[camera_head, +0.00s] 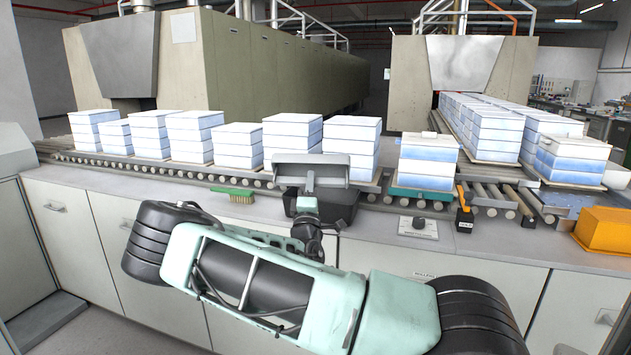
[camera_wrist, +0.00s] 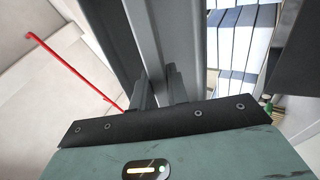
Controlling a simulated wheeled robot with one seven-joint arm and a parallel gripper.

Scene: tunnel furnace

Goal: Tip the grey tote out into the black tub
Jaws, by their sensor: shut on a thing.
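The grey tote (camera_head: 311,171) is in the air at the middle of the head view, above the black tub (camera_head: 343,211). It looks tilted, but I cannot tell how far, and its contents do not show. The tub stands on the counter, partly hidden by the tote and my arm. My gripper (camera_head: 307,206) is shut on the tote's near side. In the wrist view, my gripper's dark fingers (camera_wrist: 158,88) close on the grey tote (camera_wrist: 176,45), which fills the upper middle.
A green brush (camera_head: 233,194) lies left of the tub. White-blue stacks (camera_head: 292,138) line the roller conveyor behind.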

